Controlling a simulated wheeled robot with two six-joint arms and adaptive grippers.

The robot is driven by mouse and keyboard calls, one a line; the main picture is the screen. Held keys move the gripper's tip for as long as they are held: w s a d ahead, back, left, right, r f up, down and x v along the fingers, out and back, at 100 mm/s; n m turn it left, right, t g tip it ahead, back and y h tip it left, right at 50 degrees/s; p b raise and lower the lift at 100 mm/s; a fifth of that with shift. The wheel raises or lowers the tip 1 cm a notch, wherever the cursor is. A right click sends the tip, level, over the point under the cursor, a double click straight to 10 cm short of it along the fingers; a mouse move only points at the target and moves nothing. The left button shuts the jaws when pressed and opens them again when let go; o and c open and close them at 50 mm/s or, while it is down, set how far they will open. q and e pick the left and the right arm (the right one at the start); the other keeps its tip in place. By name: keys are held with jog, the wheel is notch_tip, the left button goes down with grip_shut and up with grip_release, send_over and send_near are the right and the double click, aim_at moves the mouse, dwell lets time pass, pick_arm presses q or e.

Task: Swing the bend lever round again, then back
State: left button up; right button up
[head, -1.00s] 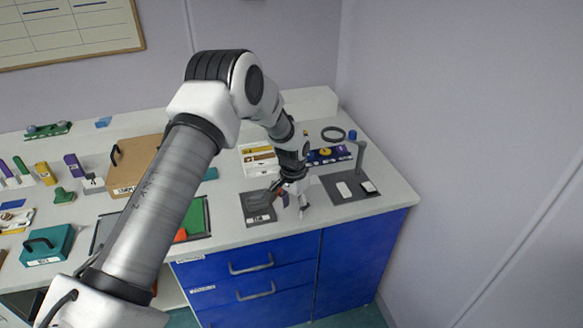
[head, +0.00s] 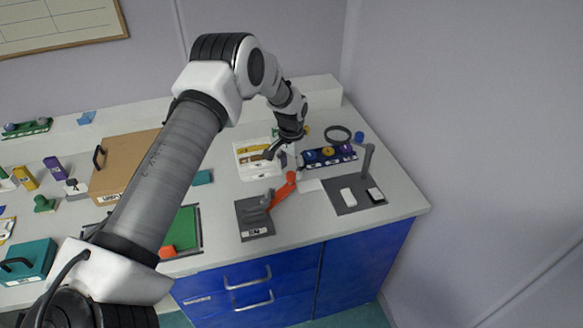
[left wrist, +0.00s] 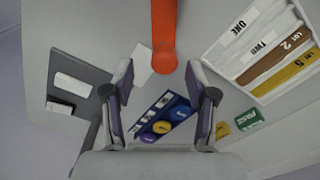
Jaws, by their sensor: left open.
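The bend lever (head: 283,191) is an orange-red arm with a rounded knob end. It slants up to the right from a dark grey base plate (head: 256,230) near the bench's front edge. In the left wrist view the lever (left wrist: 164,38) comes down from the top edge, its knob end at the mouth between the fingers. My left gripper (head: 283,154) is open and empty, just behind the knob end in the head view. Its two fingers (left wrist: 163,84) stand apart in the left wrist view, with nothing gripped between them. My right gripper is not in view.
Right of the lever is a dark plate (head: 352,207) with white blocks and an upright post (head: 367,160). Behind are a blue rack (head: 343,157) with coloured discs, a white sorting tray (head: 250,172) and a black ring (head: 337,135). A green mat (head: 184,226) lies left.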

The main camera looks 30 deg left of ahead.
aim_at(291, 174)
pick_arm(q)
jog(key=f, duration=0.2)
jog(key=w+f, duration=0.1)
jog(key=shift+a+f, duration=0.25)
jog(key=shift+a, duration=0.15)
jog(key=shift+s+d+r, duration=0.2)
jog(key=shift+s+r, duration=0.05)
jog(key=shift+r, duration=0.1)
jog(key=c, duration=0.6)
jog(key=shift+s, duration=0.1)
grip_shut()
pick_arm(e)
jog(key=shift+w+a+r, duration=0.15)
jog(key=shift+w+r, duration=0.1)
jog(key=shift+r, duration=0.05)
